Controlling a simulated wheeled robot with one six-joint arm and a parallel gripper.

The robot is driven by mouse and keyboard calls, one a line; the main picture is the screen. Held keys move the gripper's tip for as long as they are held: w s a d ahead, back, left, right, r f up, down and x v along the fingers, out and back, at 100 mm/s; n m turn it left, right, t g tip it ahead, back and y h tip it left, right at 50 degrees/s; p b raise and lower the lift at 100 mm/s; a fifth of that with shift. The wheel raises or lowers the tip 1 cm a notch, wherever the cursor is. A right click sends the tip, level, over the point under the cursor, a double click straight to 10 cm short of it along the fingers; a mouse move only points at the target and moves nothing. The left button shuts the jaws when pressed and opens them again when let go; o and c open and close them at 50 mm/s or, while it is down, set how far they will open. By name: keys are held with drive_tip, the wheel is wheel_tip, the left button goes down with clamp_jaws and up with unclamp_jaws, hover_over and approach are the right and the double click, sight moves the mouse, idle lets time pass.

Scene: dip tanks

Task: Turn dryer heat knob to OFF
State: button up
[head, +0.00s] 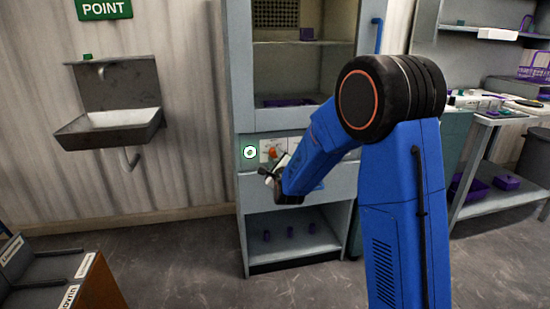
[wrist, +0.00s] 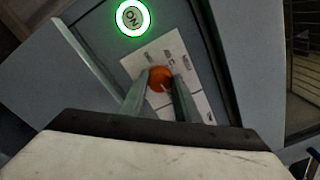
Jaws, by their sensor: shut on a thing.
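The orange heat knob (wrist: 160,78) sits on a white label plate (wrist: 195,97) on the dryer's grey front panel. My gripper (wrist: 161,84) is shut on the knob, one finger on each side of it. A pale pointer mark shows on the knob, and the small words around it are too blurred to read surely. In the head view the knob (head: 272,153) shows just beyond my gripper (head: 267,173), on the panel of the dryer cabinet (head: 246,190). My blue arm hides the panel's right part.
A round button (wrist: 133,17) marked ON, with a lit green ring, is close to the knob. A blue vertical handle (head: 377,36) is at the cabinet's upper right. A wall sink (head: 110,125) is to the left, with clear floor below it.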

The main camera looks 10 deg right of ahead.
drive_tip(key=n, duration=0.4)
drive_tip(key=shift+f+n, duration=0.15)
drive_tip(key=shift+n, duration=0.15)
drive_tip(key=n, duration=0.4)
drive_tip(key=shift+f+n, duration=0.1)
drive_tip(key=shift+n, duration=0.2)
drive_tip(key=n, duration=0.4)
drive_tip(key=shift+f+n, duration=0.1)
drive_tip(key=shift+n, duration=0.3)
drive_tip(key=n, duration=0.4)
drive_tip(key=shift+d+f+n+y, duration=0.1)
drive_tip(key=shift+n+y, duration=0.2)
drive_tip(key=n, duration=0.8)
drive_tip(key=shift+d+y, duration=0.15)
drive_tip(key=shift+y, duration=0.15)
drive_tip(key=n, duration=0.5)
drive_tip(key=shift+d+n, duration=0.1)
drive_tip(key=shift+n, duration=1.7)
